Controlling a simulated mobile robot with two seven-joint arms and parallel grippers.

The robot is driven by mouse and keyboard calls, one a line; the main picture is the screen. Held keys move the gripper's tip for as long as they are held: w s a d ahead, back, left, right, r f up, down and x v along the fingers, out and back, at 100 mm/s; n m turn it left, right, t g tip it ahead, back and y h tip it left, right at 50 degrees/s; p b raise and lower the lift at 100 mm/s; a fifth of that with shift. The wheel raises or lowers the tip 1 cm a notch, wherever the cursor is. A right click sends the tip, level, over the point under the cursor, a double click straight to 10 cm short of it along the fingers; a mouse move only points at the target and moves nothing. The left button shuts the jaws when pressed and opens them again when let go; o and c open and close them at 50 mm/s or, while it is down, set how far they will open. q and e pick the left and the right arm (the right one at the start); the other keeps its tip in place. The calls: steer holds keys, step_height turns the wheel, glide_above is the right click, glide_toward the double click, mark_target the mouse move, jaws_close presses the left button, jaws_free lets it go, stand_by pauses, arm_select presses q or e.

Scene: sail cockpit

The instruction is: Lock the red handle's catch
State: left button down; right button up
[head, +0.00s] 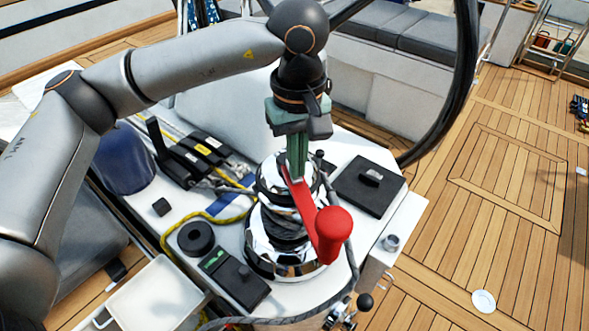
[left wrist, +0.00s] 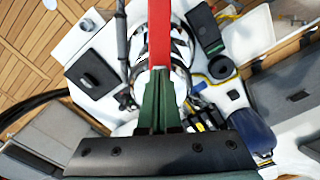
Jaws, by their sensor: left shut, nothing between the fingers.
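The red handle (head: 311,216) lies across the top of a chrome winch (head: 275,252), its fat red knob (head: 334,226) toward the front right. My left gripper (head: 296,176) points down at the handle's inner end, over the winch centre. Its green fingers are shut with nothing between them, and the tips are at or just above the handle's end. In the left wrist view the red handle (left wrist: 160,35) runs up from the fingertips (left wrist: 160,72). The catch is hidden behind the fingers, and I cannot tell whether they touch it. My right gripper is not in view.
A black hatch plate (head: 369,186) lies right of the winch. Black rope clutches (head: 190,155), a yellow rope (head: 190,218), a black round cap (head: 196,238) and a dark green device (head: 234,277) lie left. A white tray (head: 153,299) is front left. The wooden deck (head: 470,215) at right is mostly clear.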

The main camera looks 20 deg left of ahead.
arm_select(q)
step_height(320, 180, up, 7)
steer(key=p, duration=0.3)
steer(key=shift+f+p, duration=0.15)
steer(key=shift+p, duration=0.2)
stand_by(0.4)
